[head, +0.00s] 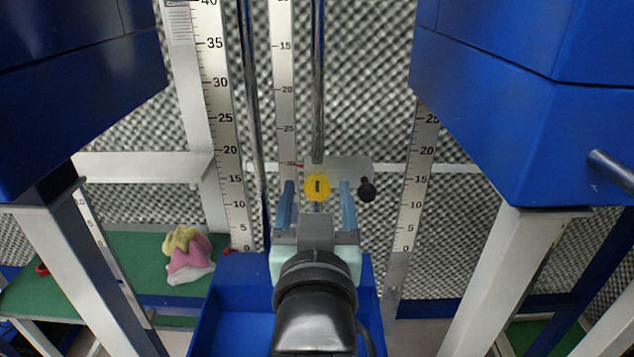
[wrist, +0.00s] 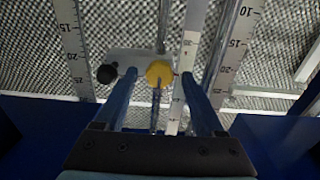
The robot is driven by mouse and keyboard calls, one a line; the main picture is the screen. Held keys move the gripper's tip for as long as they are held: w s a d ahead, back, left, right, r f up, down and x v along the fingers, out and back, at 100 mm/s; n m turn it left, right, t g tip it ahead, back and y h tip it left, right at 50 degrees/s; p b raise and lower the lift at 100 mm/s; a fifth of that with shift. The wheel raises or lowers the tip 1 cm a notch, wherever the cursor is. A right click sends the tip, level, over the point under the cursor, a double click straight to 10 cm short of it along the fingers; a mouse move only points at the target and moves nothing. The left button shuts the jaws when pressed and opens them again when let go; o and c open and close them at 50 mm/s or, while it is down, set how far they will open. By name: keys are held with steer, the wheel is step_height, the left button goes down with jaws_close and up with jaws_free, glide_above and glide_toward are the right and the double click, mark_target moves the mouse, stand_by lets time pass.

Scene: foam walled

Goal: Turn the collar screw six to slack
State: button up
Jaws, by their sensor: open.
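The collar screw shows as a yellow round knob (head: 317,187) with a dark slot mark, on a grey plate (head: 350,168) at the foot of a vertical rod (head: 318,90). In the wrist view the yellow knob (wrist: 159,73) has a thin shaft below it. My gripper (head: 317,190) is open, with one blue finger on each side of the knob. In the wrist view my gripper's fingers (wrist: 158,90) also stand either side of it, with gaps. I cannot tell how deep the fingers reach or whether they touch it.
A black ball knob (head: 367,190) sits right of the yellow one, close to my right finger; it also shows in the wrist view (wrist: 107,74). Scales (head: 222,130) stand behind. Blue boxes (head: 520,120) flank above. A blue tray (head: 215,310) lies below. Cloths (head: 188,257) lie on a green shelf.

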steer(key=shift+s+r, duration=0.1)
steer(key=shift+s, duration=0.05)
jaws_close()
